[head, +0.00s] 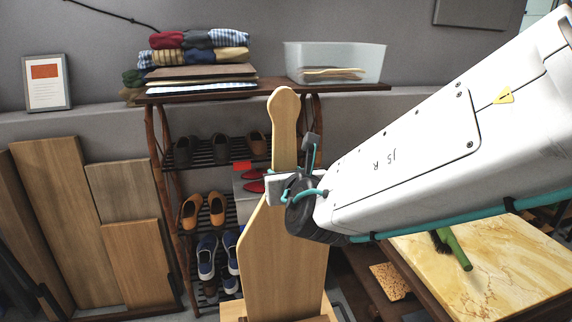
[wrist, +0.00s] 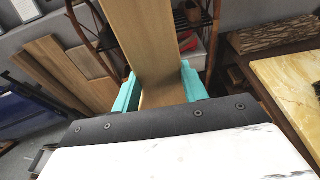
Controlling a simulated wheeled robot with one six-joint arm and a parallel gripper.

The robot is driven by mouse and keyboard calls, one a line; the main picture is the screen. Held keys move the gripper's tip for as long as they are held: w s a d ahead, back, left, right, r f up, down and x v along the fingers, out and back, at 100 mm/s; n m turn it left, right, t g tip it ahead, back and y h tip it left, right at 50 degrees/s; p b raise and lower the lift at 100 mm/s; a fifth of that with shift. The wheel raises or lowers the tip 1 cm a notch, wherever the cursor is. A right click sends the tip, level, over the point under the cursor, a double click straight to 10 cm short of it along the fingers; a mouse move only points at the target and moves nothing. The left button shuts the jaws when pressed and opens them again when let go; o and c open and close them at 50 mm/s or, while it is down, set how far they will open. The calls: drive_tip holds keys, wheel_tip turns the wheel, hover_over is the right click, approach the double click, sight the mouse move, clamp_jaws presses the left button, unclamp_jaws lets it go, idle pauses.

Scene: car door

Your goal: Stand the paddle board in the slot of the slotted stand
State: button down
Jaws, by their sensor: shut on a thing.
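The paddle board (head: 284,262) is pale wood, upright in the head view, with a narrow rounded handle at the top and a wide body below. My gripper (head: 292,180) is shut on it around the base of the handle. In the wrist view the board (wrist: 148,40) runs between the teal fingers of my gripper (wrist: 160,88). A pale wooden piece (head: 232,311), likely the slotted stand, shows at the bottom edge of the head view around the board's lower end. Its slot is hidden, and I cannot tell whether the board is inside it.
A shoe rack (head: 166,180) stands behind the board, with folded clothes (head: 198,48) and a clear bin (head: 334,62) on top. Wooden panels (head: 45,225) lean at the left. A yellow marble slab (head: 490,265) with a green-handled brush (head: 453,248) lies at the right.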

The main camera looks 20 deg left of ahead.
drive_tip(key=shift+f, duration=5.9)
drive_tip(key=c, duration=0.7)
unclamp_jaws()
drive_tip(key=shift+f, duration=0.15)
approach(285, 219)
drive_tip(key=shift+w+a+f, duration=0.1)
drive_tip(key=shift+w+a, duration=0.1)
drive_tip(key=shift+w, duration=0.25)
